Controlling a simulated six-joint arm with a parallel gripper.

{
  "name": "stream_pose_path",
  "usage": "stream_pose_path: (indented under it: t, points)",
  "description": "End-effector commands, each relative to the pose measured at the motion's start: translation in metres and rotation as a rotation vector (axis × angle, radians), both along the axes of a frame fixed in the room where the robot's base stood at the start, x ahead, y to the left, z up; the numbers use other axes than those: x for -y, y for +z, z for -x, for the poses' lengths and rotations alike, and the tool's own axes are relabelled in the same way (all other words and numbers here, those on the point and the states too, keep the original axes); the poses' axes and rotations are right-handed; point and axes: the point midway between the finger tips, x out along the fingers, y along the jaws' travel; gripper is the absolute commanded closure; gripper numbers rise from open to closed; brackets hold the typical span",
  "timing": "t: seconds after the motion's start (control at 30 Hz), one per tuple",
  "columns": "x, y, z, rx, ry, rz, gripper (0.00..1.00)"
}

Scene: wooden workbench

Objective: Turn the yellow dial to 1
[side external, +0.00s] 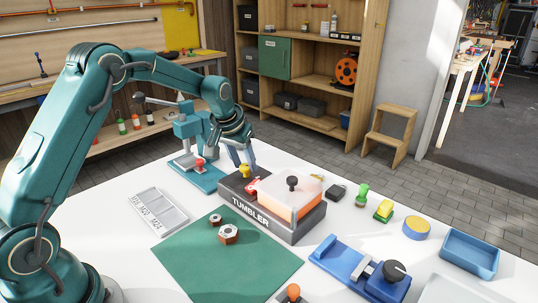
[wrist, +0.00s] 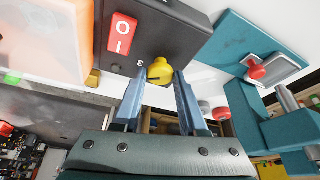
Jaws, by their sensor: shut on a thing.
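The yellow dial (side external: 245,171) is on the dark control end of the box labelled TUMBLER (side external: 262,222). In the wrist view the yellow dial (wrist: 160,71) sits between the two fingertips of my gripper (wrist: 163,76). My gripper is shut on the dial, one finger on each side. A dark mark shows on the dial's face. A printed 3 is visible beside the dial; other numerals are hidden or cannot be read. My gripper (side external: 246,166) also reaches down to the dial in the side view.
A red O/I switch (wrist: 122,33) is beside the dial. The tumbler's clear, orange-tinted lid (side external: 291,194) with a black knob adjoins it. A teal press (side external: 196,178) stands close on the left. A green mat (side external: 205,260) with two nuts lies in front.

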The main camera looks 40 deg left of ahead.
Motion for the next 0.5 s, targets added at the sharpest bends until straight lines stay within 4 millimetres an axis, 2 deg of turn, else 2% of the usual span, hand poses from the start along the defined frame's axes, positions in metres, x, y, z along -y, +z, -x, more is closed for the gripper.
stream_pose_path:
  t: [0.17, 0.5]
  points:
    - [0.0025, -0.0006, -0.0001, -0.005, 0.099, 0.001, 1.0]
    - [0.0046, -0.0009, -0.0017, -0.005, 0.403, -0.001, 1.0]
